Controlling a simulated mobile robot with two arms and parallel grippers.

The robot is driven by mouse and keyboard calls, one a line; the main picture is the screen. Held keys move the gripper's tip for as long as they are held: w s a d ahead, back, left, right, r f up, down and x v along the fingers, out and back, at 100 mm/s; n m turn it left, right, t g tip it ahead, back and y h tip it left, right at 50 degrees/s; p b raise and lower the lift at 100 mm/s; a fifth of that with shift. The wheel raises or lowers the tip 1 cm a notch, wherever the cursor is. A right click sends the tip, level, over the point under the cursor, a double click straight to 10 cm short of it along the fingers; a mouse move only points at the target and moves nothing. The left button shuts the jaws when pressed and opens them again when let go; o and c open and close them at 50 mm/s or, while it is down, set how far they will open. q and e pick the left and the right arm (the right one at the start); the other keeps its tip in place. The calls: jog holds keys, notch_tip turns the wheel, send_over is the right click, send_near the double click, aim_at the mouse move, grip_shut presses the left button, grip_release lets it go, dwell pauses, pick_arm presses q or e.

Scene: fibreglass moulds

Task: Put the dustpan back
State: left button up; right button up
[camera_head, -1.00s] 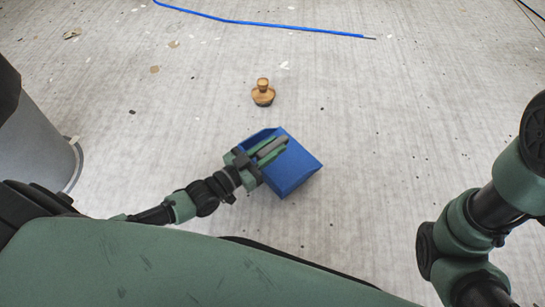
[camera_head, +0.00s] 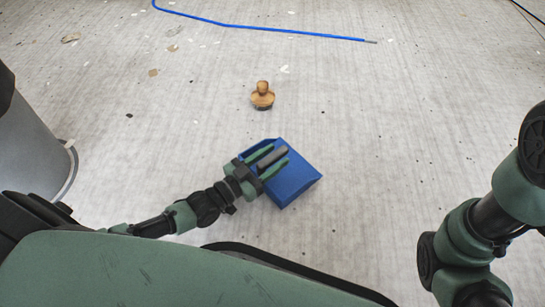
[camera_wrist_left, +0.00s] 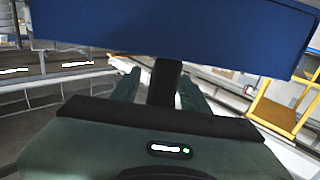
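The blue dustpan (camera_head: 296,183) is below the middle of the head view, seemingly on the floor. Its dark grey handle (camera_head: 273,156) points up towards the camera. My left gripper (camera_head: 273,159) is open, with one green finger on each side of the handle and a gap showing on both sides. In the left wrist view the blue dustpan (camera_wrist_left: 180,22) fills the top, and its dark handle (camera_wrist_left: 164,82) stands between the parted fingers. Only links of my right arm show at the right; its gripper is out of view.
A wooden knob-like object (camera_head: 262,96) stands on the floor beyond the dustpan. A blue hose (camera_head: 260,27) lies farther back. A grey bin-like cylinder (camera_head: 32,150) stands at the left. The floor right of the dustpan is clear apart from small specks.

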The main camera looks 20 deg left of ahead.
pick_arm(q)
jog(key=shift+r, duration=0.2)
jog(key=p+v, duration=0.6)
jog(key=v, duration=0.6)
